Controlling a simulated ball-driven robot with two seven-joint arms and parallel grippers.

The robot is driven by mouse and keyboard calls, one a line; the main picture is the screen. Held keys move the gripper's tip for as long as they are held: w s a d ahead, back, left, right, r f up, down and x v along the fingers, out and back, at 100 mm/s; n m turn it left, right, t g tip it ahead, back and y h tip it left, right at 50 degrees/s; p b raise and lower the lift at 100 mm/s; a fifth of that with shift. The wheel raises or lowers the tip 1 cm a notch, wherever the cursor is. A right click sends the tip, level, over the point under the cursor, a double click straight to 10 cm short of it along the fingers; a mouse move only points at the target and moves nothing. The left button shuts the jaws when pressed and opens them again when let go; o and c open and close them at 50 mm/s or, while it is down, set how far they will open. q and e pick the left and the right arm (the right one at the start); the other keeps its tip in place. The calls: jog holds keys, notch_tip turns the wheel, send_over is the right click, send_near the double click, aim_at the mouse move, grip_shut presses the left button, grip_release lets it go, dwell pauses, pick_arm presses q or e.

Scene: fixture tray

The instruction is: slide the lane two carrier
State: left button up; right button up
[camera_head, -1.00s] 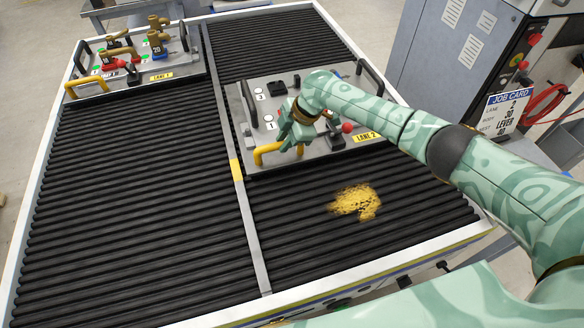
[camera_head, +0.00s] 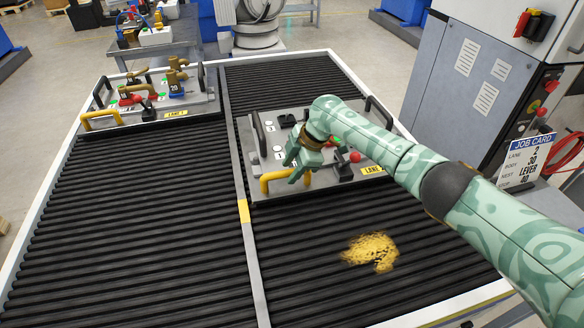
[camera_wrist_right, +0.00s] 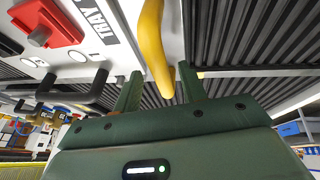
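The lane two carrier (camera_head: 266,164) is a grey plate on the black rollers of the right lane, with a yellow "LANE 2" label, black side handles and a red-knobbed lever. A yellow handle (camera_head: 270,180) stands at its front left. My right gripper (camera_head: 300,180) is at this handle, above the carrier's front edge. In the right wrist view, its two green fingers (camera_wrist_right: 160,92) are apart, with the yellow handle (camera_wrist_right: 153,45) showing between them; I cannot tell whether they touch it. My left gripper is not in view.
The lane one carrier (camera_head: 206,102), with brass fittings, sits at the far end of the left lane. A metal divider (camera_head: 246,225) separates the lanes. A yellow patch (camera_head: 371,252) lies on the rollers in front of the lane two carrier. A job card (camera_head: 527,160) stands at the right.

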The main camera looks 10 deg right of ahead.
jog(key=p+v, duration=0.5)
jog(key=v, duration=1.1)
jog(key=shift+r, duration=0.1)
